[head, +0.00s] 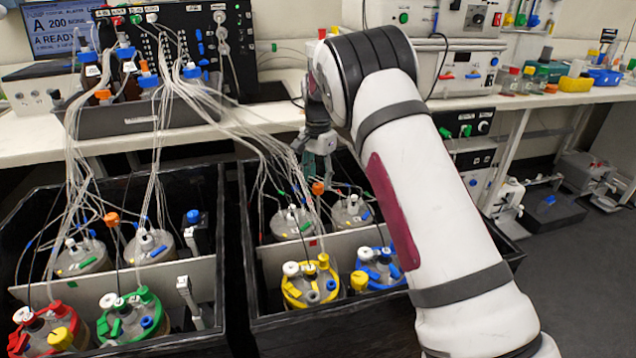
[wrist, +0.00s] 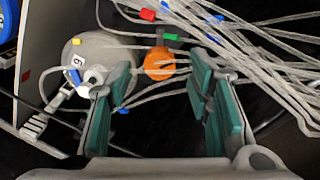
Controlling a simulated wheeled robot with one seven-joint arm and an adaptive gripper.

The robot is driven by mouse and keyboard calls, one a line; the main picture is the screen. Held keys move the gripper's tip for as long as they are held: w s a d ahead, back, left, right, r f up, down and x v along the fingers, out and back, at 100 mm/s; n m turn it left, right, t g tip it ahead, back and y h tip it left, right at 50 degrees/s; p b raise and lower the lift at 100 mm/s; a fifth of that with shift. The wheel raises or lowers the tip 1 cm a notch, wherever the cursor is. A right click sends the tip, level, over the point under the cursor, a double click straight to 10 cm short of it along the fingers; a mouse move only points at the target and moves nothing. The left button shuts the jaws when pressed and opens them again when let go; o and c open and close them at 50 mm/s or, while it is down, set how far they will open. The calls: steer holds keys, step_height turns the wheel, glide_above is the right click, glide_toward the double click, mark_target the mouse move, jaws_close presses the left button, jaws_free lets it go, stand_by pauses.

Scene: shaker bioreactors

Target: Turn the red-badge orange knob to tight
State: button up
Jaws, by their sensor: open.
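An orange knob (head: 318,188) stands up on a thin stem in the right black box, and it also shows in the wrist view (wrist: 158,64). My gripper (head: 319,150) is above it in the head view. In the wrist view my gripper (wrist: 160,84) has its teal-padded fingers apart, with the knob seen beyond and between the tips, not held. A small red badge (head: 312,243) shows on the pale divider below the knob. A second orange knob (head: 111,219) stands in the left box. I cannot read either knob's setting.
Clear tubes (wrist: 255,50) run close to my right finger and past the knob. A numbered vessel (wrist: 95,52) stands left of the knob. Yellow-ringed (head: 308,285) and blue-ringed (head: 380,268) vessels stand nearer in the right box. The bench (head: 40,140) is behind.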

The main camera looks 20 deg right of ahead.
step_height(320, 180, up, 10)
steer(key=shift+f, duration=0.15)
stand_by(0.3)
